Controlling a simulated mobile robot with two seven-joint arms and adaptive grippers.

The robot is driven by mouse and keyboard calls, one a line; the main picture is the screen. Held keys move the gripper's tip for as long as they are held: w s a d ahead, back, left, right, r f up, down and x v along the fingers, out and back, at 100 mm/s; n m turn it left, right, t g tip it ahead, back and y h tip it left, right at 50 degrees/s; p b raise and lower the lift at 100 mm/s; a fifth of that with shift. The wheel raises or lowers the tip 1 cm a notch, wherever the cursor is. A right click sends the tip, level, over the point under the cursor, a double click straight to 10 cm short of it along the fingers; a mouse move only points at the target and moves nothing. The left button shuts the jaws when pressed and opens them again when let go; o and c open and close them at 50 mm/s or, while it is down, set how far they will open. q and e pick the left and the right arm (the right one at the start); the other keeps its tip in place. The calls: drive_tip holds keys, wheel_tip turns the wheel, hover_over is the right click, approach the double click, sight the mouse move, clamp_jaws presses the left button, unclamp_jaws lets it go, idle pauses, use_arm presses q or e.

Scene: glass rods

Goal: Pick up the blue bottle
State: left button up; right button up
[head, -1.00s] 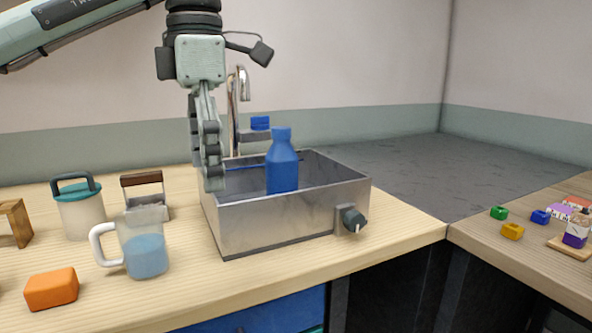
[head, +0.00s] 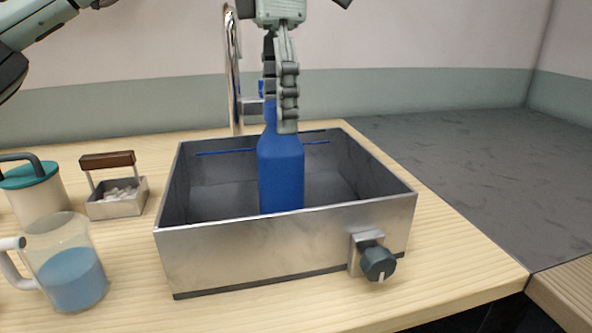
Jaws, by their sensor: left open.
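The blue bottle (head: 281,175) stands upright inside the grey metal sink-like basin (head: 290,240). My left gripper (head: 279,120) comes down from above and is at the bottle's neck and upper body. One finger shows in front of the neck, and part of the other shows behind it at the left. The gripper is open. The bottle's neck is partly hidden by the finger, and I cannot tell whether the finger touches it. My right gripper is not in view.
The basin's front wall carries a dark knob (head: 378,262), and a metal faucet (head: 234,75) rises behind it. A measuring jug with blue liquid (head: 72,275), a teal-lidded container (head: 35,195) and a handled box (head: 117,200) stand at the left. The wooden counter to the right is clear.

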sight(280, 157)
use_arm(q)
wheel_tip(280, 157, down, 3)
drive_tip(key=shift+a+r, duration=0.15)
drive_tip(key=shift+r, duration=0.05)
drive_tip(key=f, duration=0.5)
drive_tip(key=shift+w, duration=0.2)
drive_tip(key=shift+c, duration=0.6)
drive_tip(key=c, duration=1.7)
